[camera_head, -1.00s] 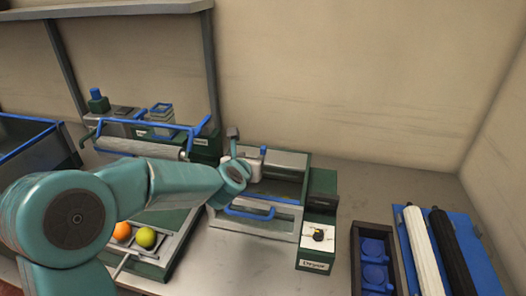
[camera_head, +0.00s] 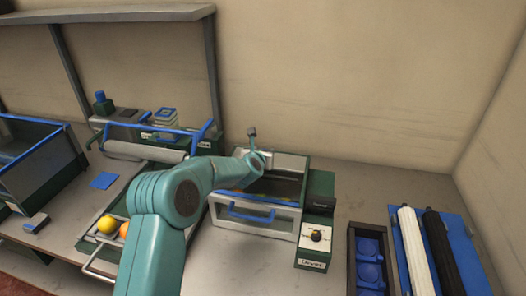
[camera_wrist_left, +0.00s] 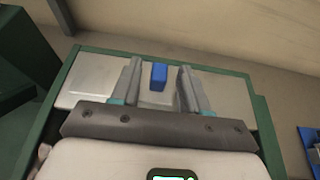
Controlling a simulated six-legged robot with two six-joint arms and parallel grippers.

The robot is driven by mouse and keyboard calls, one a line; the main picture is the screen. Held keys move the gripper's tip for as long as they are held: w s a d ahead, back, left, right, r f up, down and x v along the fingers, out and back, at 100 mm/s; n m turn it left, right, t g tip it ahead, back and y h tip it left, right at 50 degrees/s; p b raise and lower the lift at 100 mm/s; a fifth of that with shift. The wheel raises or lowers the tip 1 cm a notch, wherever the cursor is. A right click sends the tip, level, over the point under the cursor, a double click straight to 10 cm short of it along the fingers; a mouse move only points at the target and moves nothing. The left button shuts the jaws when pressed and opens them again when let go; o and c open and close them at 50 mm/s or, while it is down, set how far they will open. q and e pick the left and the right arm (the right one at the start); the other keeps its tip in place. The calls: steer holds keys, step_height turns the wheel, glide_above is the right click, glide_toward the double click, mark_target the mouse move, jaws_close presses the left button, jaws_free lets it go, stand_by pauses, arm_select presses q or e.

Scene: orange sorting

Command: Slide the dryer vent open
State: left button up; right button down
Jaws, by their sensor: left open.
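The dryer (camera_head: 254,224) is a green and grey box with a blue front handle, a label and a knob panel at its right. Its top shows a dark opening, with a pale vent plate (camera_head: 291,161) along the back edge. In the left wrist view, a blue tab (camera_wrist_left: 158,76) stands on the pale plate (camera_wrist_left: 90,84). My left gripper (camera_wrist_left: 160,88) is open, its fingers on either side of the tab with gaps. In the head view my left gripper (camera_head: 256,148) is over the dryer's back, and the tab is hidden there. My right gripper is not in view.
A tray with fruit (camera_head: 107,224) is left of the dryer, partly behind my arm. A roller machine with a blue frame (camera_head: 150,131) stands behind it. A dark box with blue cups (camera_head: 369,262) and a blue rack with rollers (camera_head: 461,255) are at the right.

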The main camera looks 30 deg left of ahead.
mark_target(298, 166)
arm_select(q)
steer(key=shift+w+a+f, duration=0.1)
steer(key=shift+w+f, duration=0.05)
jaws_close()
steer(key=w+d, duration=0.1)
steer(key=d, duration=0.2)
steer(key=w+d, duration=0.1)
steer(key=d, duration=0.6)
steer(key=shift+w+d, duration=0.3)
steer(key=shift+w, duration=0.1)
steer(key=shift+d, duration=0.4)
steer(key=shift+w+d+r, duration=0.1)
steer(key=shift+r, duration=0.1)
steer(key=shift+c, duration=0.5)
jaws_free()
steer(key=shift+o, duration=0.5)
steer(key=shift+d, duration=0.2)
steer(key=shift+a, duration=0.1)
steer(key=shift+a+f, duration=0.1)
